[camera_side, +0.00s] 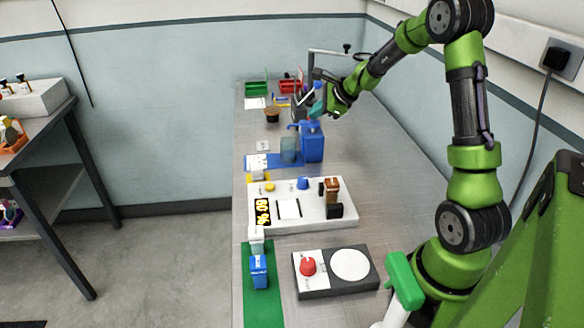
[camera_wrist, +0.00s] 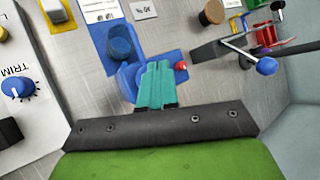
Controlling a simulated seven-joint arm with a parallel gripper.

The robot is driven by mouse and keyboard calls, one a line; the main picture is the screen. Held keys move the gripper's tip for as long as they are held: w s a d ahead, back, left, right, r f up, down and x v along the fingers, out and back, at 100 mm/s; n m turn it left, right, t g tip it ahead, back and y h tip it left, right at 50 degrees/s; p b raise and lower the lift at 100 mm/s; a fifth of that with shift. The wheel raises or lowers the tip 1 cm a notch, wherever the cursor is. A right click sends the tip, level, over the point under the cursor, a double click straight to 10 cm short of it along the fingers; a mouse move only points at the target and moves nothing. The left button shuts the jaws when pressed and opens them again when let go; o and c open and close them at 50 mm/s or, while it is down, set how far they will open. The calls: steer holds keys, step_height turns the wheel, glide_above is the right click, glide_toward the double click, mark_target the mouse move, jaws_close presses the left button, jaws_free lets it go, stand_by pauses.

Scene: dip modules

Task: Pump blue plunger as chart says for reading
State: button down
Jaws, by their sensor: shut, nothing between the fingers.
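The blue pump dispenser (camera_side: 312,146) stands upright on a blue mat, with its spout toward a translucent blue cup (camera_side: 288,149). The cup also shows in the wrist view (camera_wrist: 121,44). My gripper (camera_side: 314,113) has teal fingers and is just above the dispenser's top; in the wrist view its fingertips (camera_wrist: 158,66) are together and empty over the dispenser. The fingers hide most of the dispenser's top, so I cannot tell whether they touch the plunger. A white printed card (camera_side: 257,161) lies on the mat's left end; its text is too small to read.
A white console (camera_side: 320,213) with a lit display (camera_side: 263,213) and a blue TRIM knob (camera_wrist: 17,87) stands nearer the front. A dark box with a red knob (camera_side: 308,266) is in front of it. Trays and a bracket with a blue ball (camera_wrist: 266,65) are behind. The table's right side is clear.

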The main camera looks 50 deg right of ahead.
mark_target(316, 123)
steer(key=shift+r, duration=0.35)
steer(key=shift+r, duration=2.5)
steer(key=shift+s+a+f+n, duration=0.15)
steer(key=shift+f+n, duration=0.1)
steer(key=shift+n, duration=0.15)
steer(key=s+a+r+n+g+y, duration=0.1)
steer(key=s+a+r+n, duration=0.1)
steer(key=s+a+n, duration=0.9)
steer(key=s+a+r+n+g+y, duration=0.1)
steer(key=s+a+r+n, duration=0.2)
steer(key=s+a+n, duration=0.8)
steer(key=a, duration=0.6)
steer(key=shift+a+r+n, duration=0.15)
steer(key=shift+a+n, duration=0.15)
steer(key=shift+n, duration=0.1)
